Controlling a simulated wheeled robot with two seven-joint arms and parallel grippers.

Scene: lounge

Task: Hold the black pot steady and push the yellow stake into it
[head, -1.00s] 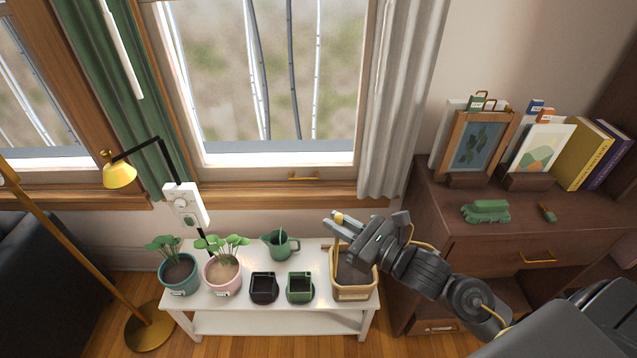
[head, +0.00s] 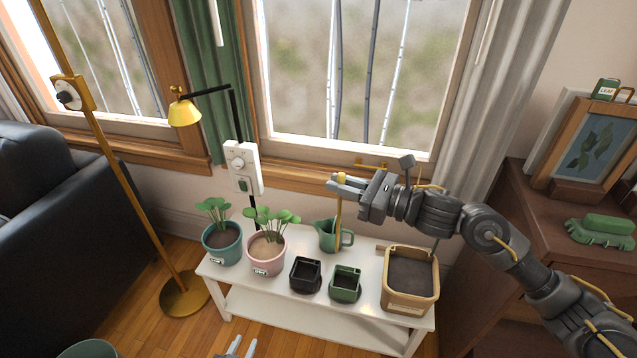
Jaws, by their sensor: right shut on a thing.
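The black pot (head: 305,275) is a small square pot standing on the white bench, left of a similar green pot. My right gripper (head: 340,183) is shut on the yellow stake (head: 338,222). The stake hangs roughly upright, its knob at the fingers and its shaft passing in front of the green watering can. It is up and to the right of the black pot, apart from it. My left gripper (head: 240,347) just enters at the bottom edge, its two fingertips apart and empty, in front of the bench.
On the white bench (head: 262,299) stand a teal plant pot (head: 222,248), a pink plant pot (head: 266,262), a green square pot (head: 345,285), a green watering can (head: 328,236) and a soil-filled tan planter (head: 409,299). A yellow floor lamp (head: 182,297) stands left; a dresser (head: 490,270) is right.

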